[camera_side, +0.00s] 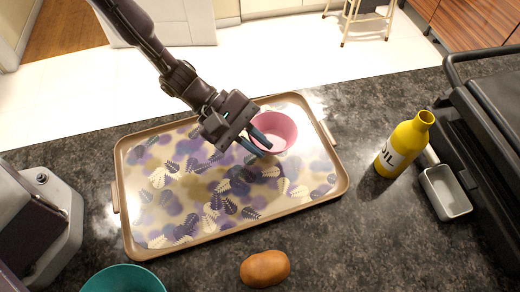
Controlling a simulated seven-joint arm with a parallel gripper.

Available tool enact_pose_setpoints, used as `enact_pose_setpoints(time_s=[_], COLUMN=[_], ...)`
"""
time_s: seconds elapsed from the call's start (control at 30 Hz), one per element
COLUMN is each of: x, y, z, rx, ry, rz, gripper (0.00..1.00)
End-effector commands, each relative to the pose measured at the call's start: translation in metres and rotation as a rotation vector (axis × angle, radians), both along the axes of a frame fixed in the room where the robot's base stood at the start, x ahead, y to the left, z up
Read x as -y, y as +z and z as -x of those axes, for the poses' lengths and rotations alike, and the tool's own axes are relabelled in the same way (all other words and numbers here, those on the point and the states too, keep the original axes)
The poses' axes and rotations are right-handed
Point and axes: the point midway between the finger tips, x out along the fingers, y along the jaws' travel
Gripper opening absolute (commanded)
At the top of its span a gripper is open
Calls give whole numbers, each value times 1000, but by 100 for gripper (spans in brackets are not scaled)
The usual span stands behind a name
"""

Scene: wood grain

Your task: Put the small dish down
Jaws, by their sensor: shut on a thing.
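A small pink dish (281,131) shows over the upper right part of a patterned tray (225,235). My gripper (261,146) comes in from the upper left and is shut on the dish's left wall, one finger inside and one outside. The dish looks nearly upright. I cannot tell whether its base touches the tray or is a little above it. The gripper and fingers hide the dish's left side.
A yellow oil bottle (400,148) and a metal pan (446,192) stand right of the tray, beside a black grill (490,110). A brown potato-like item (265,269) and a teal bowl (123,279) are in front. The tray's middle is clear.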

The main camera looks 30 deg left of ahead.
Motion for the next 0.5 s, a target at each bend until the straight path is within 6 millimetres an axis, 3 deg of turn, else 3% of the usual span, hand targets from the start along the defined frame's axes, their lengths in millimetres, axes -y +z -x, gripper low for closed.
enact_pose_setpoints(time_s=[0.23,0.5], x=[4,4], y=[-32,-36], z=[-3,-4], rx=[-3,2], ry=[-1,-1], rz=[0,1], gripper=[0,0])
